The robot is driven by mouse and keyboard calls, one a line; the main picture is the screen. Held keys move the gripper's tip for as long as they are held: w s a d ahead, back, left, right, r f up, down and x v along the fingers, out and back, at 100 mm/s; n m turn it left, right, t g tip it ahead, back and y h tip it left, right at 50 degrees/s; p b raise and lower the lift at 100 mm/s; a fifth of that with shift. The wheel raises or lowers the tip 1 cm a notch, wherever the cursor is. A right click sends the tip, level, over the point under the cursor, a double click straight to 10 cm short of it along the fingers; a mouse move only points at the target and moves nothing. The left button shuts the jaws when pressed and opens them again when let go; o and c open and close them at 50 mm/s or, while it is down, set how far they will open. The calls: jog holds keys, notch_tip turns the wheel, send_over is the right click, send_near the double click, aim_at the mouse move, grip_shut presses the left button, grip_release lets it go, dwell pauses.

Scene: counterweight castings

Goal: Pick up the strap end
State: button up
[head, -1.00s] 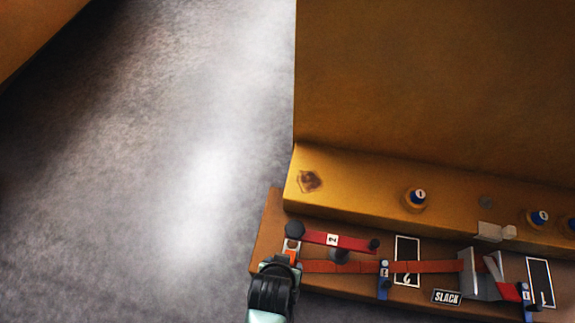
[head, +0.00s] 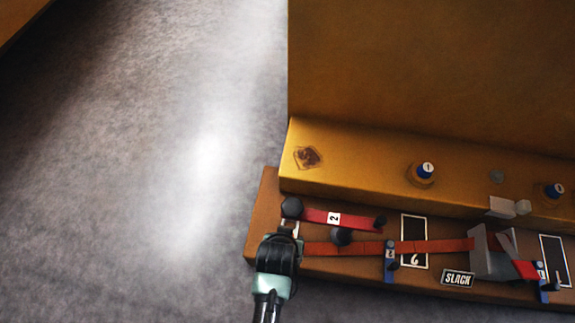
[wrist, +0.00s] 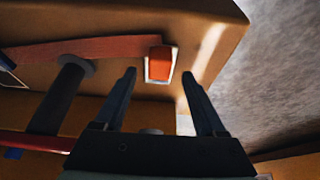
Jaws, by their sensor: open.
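The strap end is an orange-red tab (wrist: 160,65) in a pale frame, lying on the brown board (wrist: 110,84) in the wrist view. The dark red strap (wrist: 95,49) runs left from it. In the head view the strap (head: 430,246) runs right to a grey bracket (head: 487,254), and its left end is hidden by my gripper (head: 284,232). My gripper also shows in the wrist view (wrist: 159,74), open and empty. Its fingertips appear on either side of the tab; I cannot tell the height left between them.
A red bar labelled 2 (head: 345,218) with dark knobs lies just above the strap. Blue clips (head: 390,262), a SLACK plate (head: 457,278) and a yellow casting (head: 365,165) with blue-capped posts are nearby. Grey floor (head: 150,210) is open on the left.

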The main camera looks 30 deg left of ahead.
jog(key=b+x, duration=0.2)
jog(key=x, duration=0.1)
jog(key=shift+f, duration=0.1)
grip_shut()
dwell(0.4)
